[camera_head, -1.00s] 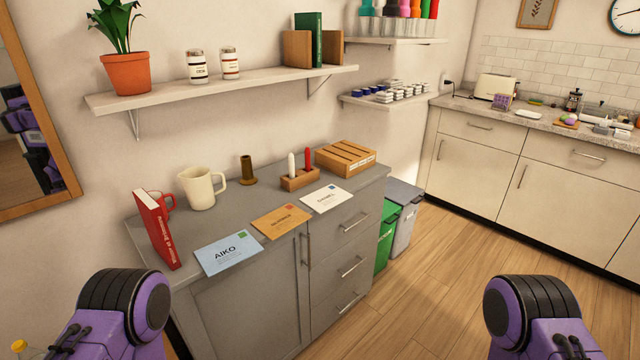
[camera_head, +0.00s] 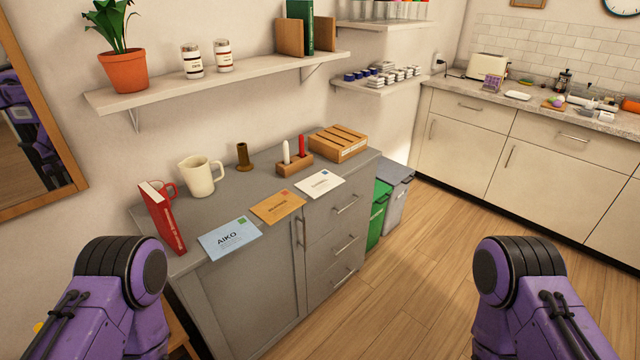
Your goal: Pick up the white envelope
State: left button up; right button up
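The white envelope (camera_head: 319,183) lies flat near the front edge of the grey cabinet top, at the right end of a row of three envelopes. An orange envelope (camera_head: 278,206) lies to its left, and a light blue envelope (camera_head: 230,238) marked AIKO lies left of that. Both my purple arms show at the bottom left and bottom right of the head view, well apart from the envelopes. Neither gripper is in view.
On the grey cabinet (camera_head: 262,182) stand a red book (camera_head: 163,218), a cream pitcher (camera_head: 201,176), a brown holder (camera_head: 244,157), a candle block (camera_head: 295,165) and a wooden slotted box (camera_head: 338,143). A shelf (camera_head: 215,83) hangs above. Floor (camera_head: 430,255) at the right is clear.

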aim_at(315, 185)
jog(key=z, duration=0.65)
jog(key=i, duration=1.45)
jog(key=u, duration=0.65)
